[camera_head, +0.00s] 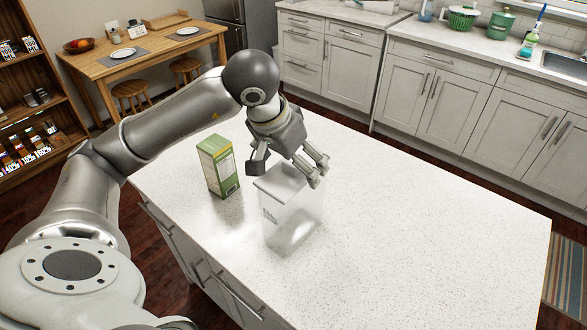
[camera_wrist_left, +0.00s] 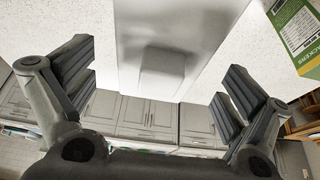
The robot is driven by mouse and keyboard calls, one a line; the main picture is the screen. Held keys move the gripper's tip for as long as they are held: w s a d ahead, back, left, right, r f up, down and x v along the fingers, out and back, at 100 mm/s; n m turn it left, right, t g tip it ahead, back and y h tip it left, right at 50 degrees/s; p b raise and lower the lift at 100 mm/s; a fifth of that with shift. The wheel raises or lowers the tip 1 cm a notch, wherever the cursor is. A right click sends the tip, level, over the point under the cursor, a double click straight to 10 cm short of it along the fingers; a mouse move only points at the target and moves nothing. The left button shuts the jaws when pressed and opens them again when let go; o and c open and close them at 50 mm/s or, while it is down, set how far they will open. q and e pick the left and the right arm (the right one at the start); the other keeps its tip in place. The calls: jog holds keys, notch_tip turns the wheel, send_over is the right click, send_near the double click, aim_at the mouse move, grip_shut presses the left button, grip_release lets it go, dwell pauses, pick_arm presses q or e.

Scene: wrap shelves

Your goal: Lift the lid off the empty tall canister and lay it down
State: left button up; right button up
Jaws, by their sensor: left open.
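A tall clear canister (camera_head: 292,222) stands upright on the white speckled island, with nothing visible inside. Its pale lid (camera_head: 280,181) is on its top. My left gripper (camera_head: 289,171) is open just above and behind the lid, its fingers spread toward either side. In the left wrist view, the open fingers (camera_wrist_left: 160,88) stand to the left and right of a grey lid or canister shape (camera_wrist_left: 162,62), apart from it. I cannot tell the exact height gap. My right gripper is in neither view.
A green and yellow cracker box (camera_head: 218,167) stands left of the canister, near my left arm; it also shows in the left wrist view (camera_wrist_left: 298,35). The island (camera_head: 420,230) is bare to the right. Grey cabinets (camera_head: 440,95) stand beyond.

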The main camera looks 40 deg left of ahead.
pick_arm(q)
jog(key=shift+f, duration=0.1)
jog(key=c, duration=1.1)
jog(key=shift+w+r, duration=0.1)
jog(key=shift+r, duration=0.1)
jog(key=shift+c, duration=0.2)
jog(key=shift+r+b, duration=0.6)
jog(key=shift+r, duration=0.3)
jog(key=s+d+r+p, duration=0.3)
jog(key=s+r, duration=1)
jog(key=r, duration=0.1)
jog(key=shift+s+d+r+p, duration=0.2)
jog(key=shift+s+p, duration=0.1)
jog(key=shift+s, duration=0.05)
